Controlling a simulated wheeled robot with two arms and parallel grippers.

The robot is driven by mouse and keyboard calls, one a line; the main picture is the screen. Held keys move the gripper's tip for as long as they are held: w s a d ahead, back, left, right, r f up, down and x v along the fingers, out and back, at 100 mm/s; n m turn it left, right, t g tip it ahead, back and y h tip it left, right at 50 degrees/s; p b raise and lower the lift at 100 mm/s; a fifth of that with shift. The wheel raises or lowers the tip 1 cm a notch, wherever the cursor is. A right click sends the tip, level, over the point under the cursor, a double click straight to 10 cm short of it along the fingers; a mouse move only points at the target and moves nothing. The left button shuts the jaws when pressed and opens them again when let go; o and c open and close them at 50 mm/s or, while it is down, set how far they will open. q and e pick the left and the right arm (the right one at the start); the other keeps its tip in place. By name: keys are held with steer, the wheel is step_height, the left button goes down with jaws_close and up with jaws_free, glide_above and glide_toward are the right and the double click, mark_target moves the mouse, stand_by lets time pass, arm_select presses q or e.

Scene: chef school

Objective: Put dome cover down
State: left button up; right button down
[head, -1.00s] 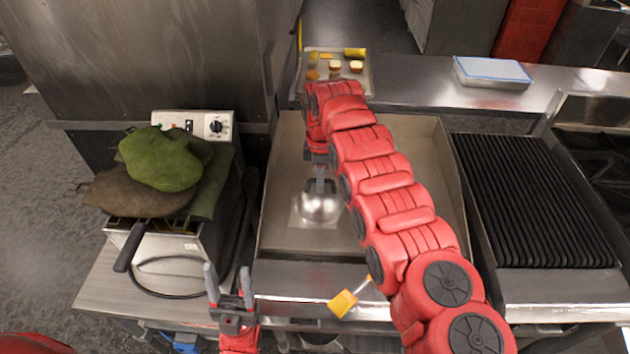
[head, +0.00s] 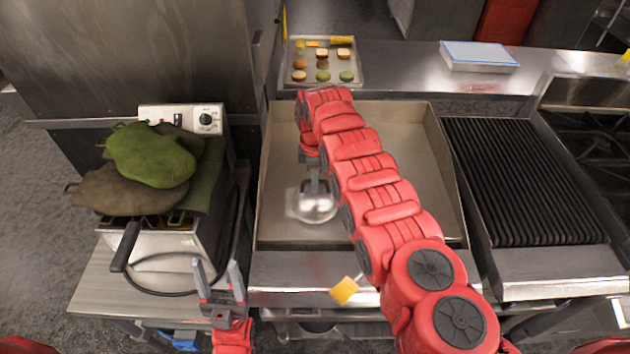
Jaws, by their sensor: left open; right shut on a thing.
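The shiny metal dome cover (head: 313,207) is over the left-middle part of the flat griddle (head: 400,130). My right gripper (head: 314,184) is shut on its top handle and points down. The dome is upright. I cannot tell whether its rim touches the griddle or hangs just above it. My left gripper (head: 219,284) is open and empty, in front of the counter's front edge, left of the griddle.
A tray (head: 354,78) of bun and topping pieces stands behind the griddle. A fryer (head: 207,232) with green and brown cloths (head: 150,160) is at the left. A ribbed grill (head: 530,180) is at the right.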

steer(key=c, duration=0.9)
jaws_free()
steer(key=shift+w+d, duration=0.1)
